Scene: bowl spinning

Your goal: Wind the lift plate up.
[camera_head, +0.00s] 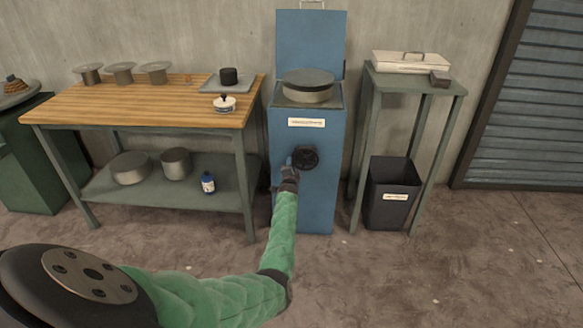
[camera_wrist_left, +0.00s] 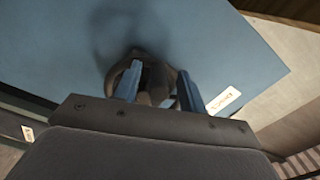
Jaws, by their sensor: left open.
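The blue cabinet (camera_head: 318,205) stands in the middle of the head view with its lid raised. A round lift plate (camera_head: 308,77) with a dark top shows at its open top. A black crank wheel (camera_head: 305,159) is on the cabinet's front. My left gripper (camera_head: 290,166) is at the wheel's lower left. In the left wrist view, the open blue fingers of my left gripper (camera_wrist_left: 157,90) reach toward the dark wheel (camera_wrist_left: 150,72), one on each side of part of it. Whether they touch it I cannot tell. My right gripper is not in view.
A wooden-topped workbench (camera_head: 150,107) with metal pots, a tray and a small lidded jar stands left. A green stand (camera_head: 415,81) with a white-lidded box stands right, a black bin (camera_head: 388,200) under it. The floor in front is clear.

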